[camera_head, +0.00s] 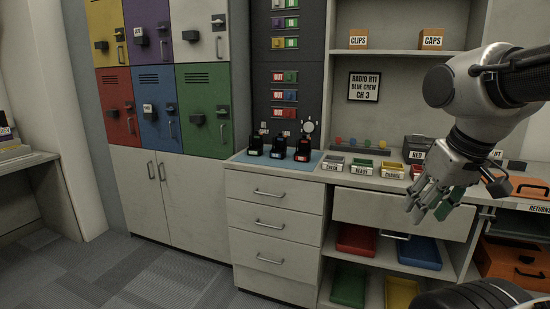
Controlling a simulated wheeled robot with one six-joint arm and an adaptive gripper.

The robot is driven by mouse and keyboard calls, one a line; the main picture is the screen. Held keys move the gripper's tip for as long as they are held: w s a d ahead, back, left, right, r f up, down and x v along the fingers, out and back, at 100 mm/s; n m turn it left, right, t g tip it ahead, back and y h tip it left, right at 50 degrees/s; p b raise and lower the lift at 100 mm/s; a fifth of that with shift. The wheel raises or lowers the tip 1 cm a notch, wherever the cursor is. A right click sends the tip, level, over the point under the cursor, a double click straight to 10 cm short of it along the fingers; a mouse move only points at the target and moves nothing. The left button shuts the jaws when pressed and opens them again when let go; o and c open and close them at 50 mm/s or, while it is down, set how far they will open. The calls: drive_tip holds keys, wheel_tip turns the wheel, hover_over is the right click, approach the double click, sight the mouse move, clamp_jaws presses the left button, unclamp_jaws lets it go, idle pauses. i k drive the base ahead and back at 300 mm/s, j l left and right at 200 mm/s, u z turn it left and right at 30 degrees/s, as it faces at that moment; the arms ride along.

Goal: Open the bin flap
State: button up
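My gripper (428,212) hangs at the right, pointing down, in front of the counter edge and the wide drawer front. Its fingers overlap in this view, and I cannot tell whether they are open or shut. A green piece shows beside the fingers; whether it is part of the gripper or something held is unclear. At the far right, an orange panel (528,187) with a dark handle lies at the counter top, above a label that starts "RETURN" (540,208). It may be the bin flap and looks closed. An orange bin (512,262) with a dark handle stands below.
Small labelled trays (362,169) and a blue mat (310,163) with several black radios stand on the counter. Red (356,239) and blue (418,252) trays lie on the shelf below. Lockers (160,80) fill the left wall. Carpet is clear at left.

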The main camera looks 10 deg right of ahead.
sight(521, 182)
drive_tip(key=z, duration=1.7)
drive_tip(key=i+l, duration=0.1)
drive_tip(key=i, duration=0.3)
drive_tip(key=i+l, duration=0.1)
drive_tip(key=i, duration=0.3)
drive_tip(key=i+l+u, duration=0.1)
drive_tip(key=i, duration=0.3)
